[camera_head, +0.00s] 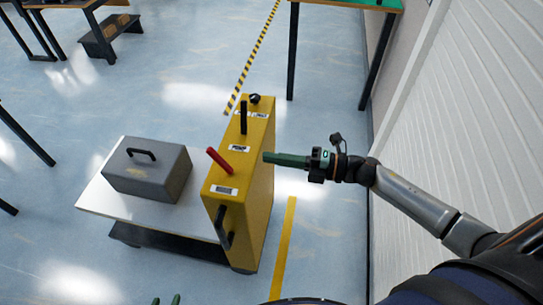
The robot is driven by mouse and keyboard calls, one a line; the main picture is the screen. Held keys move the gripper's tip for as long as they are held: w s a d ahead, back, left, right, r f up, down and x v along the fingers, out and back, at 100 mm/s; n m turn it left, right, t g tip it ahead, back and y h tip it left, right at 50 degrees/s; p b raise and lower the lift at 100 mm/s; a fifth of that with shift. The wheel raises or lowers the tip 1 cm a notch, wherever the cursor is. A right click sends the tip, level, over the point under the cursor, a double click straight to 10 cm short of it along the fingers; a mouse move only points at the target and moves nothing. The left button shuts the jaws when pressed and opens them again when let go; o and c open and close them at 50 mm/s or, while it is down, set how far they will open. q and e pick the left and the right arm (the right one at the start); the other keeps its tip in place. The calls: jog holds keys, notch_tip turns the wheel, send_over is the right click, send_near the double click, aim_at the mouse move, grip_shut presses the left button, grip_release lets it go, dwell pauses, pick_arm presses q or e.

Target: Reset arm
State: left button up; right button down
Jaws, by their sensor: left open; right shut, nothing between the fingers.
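My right arm (420,200) comes in from the right, stretched out past the white wall. My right gripper (268,157) has its green fingers together and empty, pointing left at the right side of the yellow case. I cannot tell whether the fingertips touch the case. The rest of the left arm is out of view.
The yellow case (255,190) has a red lever (219,160) and black handles. A grey toolbox (150,182) sits on a low white-topped cart (105,201) beside it. A white slatted wall (460,120) stands at right.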

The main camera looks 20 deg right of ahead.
dwell(0.3)
jog(key=s+f+m+h+p, duration=0.1)
jog(key=s+f+m+h, duration=0.5)
jog(key=m, duration=0.7)
jog(key=s+a+f+m+g+h+p, duration=0.1)
jog(key=s+f+m+h+p, duration=0.1)
jog(key=s+f+m+h, duration=0.4)
jog(key=s+f+m, duration=0.4)
jog(key=m, duration=0.4)
jog(key=shift+s+a, duration=0.15)
jog(key=shift+s, duration=0.1)
